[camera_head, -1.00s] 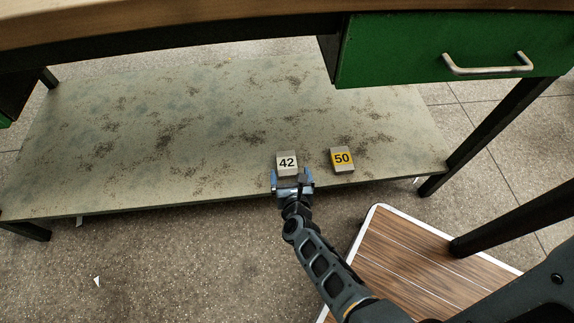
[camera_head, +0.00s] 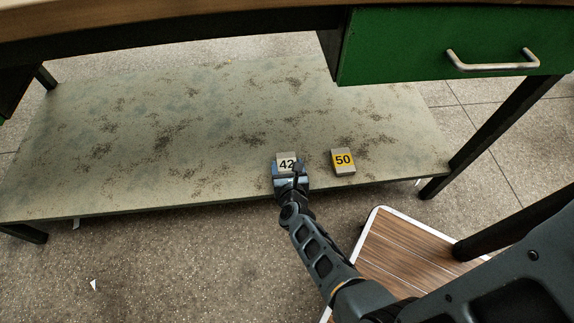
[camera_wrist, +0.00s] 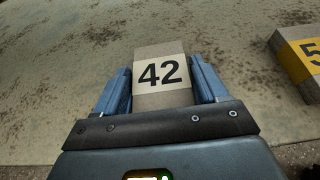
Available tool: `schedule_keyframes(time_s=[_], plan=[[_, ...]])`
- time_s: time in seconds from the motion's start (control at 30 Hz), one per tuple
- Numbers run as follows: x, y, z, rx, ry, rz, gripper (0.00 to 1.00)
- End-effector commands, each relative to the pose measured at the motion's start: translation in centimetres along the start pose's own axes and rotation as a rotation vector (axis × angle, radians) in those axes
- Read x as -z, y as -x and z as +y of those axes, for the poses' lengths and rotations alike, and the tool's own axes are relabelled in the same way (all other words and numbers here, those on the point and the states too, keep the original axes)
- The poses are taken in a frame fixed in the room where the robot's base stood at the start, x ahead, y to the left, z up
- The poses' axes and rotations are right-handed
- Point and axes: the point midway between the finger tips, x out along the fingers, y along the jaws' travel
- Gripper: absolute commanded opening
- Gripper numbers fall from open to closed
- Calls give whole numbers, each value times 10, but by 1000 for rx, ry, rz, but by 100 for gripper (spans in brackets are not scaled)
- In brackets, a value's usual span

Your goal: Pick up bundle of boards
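A grey bundle of boards with a pale band reading 42 (camera_head: 286,161) lies near the front edge of the low shelf. In the wrist view this bundle (camera_wrist: 160,72) sits between the two blue fingers of my gripper (camera_wrist: 160,88). The fingers are open on either side, with a narrow gap visible at each side of the bundle. In the head view my gripper (camera_head: 290,172) covers the bundle's near part. A second bundle with a yellow band reading 50 (camera_head: 343,161) lies to the right; it also shows at the right edge of the wrist view (camera_wrist: 299,62).
The stained shelf (camera_head: 200,130) is otherwise clear. A green drawer (camera_head: 450,50) with a metal handle hangs above at the right. A wood-topped platform with a white rim (camera_head: 400,250) stands on the floor beside a dark table leg (camera_head: 510,215).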

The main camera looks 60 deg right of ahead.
Motion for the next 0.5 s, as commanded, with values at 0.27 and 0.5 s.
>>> schedule_keyframes(time_s=[0.27, 0.5], plan=[[0, 0, 0, 0, 0, 0, 45], [0, 0, 0, 0, 0, 0, 36]])
